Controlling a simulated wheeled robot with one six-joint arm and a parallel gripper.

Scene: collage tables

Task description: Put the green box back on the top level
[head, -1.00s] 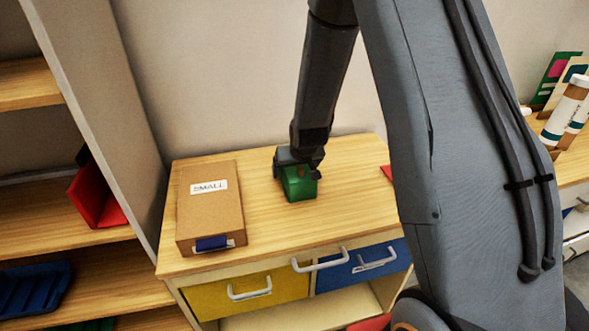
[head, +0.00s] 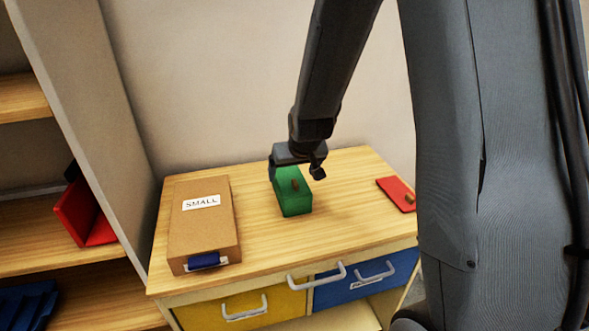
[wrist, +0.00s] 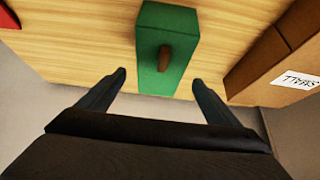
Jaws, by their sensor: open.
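The green box (head: 293,194) stands on the wooden top of the drawer cabinet (head: 338,215), between a cardboard box and a red flat piece. It has a small brown knob on one face. My gripper (head: 298,172) is at the box's far upper side in the head view and partly covers it. In the wrist view the green box (wrist: 166,50) is ahead of my gripper (wrist: 158,82), whose two fingers are spread apart on either side of the box's near end. Nothing is held. Shelf levels (head: 60,232) show at the left; the top level is not clearly visible.
A cardboard box (head: 203,228) labelled SMALL stands left on the cabinet. A red flat piece (head: 396,194) lies right. Yellow and blue drawers are below.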

